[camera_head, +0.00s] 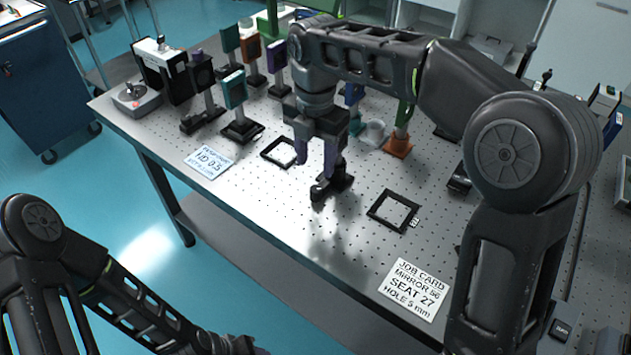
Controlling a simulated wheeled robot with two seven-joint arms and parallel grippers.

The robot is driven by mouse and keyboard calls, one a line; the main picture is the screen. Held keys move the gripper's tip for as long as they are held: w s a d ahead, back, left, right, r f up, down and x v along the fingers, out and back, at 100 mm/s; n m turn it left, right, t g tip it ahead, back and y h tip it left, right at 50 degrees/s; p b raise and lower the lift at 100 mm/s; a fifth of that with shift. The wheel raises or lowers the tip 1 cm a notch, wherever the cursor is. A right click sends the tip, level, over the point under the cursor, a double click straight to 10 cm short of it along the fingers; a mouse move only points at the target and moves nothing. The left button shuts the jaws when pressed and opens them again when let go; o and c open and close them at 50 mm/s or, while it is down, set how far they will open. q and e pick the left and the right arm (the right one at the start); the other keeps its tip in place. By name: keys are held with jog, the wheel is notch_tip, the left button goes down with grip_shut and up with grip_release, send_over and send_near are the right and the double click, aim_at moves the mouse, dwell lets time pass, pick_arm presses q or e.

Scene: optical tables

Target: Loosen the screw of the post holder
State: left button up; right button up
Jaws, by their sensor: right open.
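A small black post holder on a black base (332,187) stands on the perforated optical table (240,205), near the middle. My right gripper (317,166) points down just above and to the left of it, with its purple-tipped fingers apart. The right finger overlaps the holder in the picture, so I cannot tell whether they touch. The holder's screw is too small or hidden to make out. My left gripper (240,346) is low in the picture, off the table's front edge and partly cut off. Its fingers do not show clearly.
Two black square frames lie on the table, one (372,211) right of the holder and one (264,155) behind left. A job card (414,289) lies front right, another card (207,162) at left. Several mounted optics, including a teal one (234,90), crowd the back.

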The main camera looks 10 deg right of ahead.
aim_at(315, 189)
jog(key=shift+f, duration=4)
jog(key=shift+c, duration=0.6)
grip_shut()
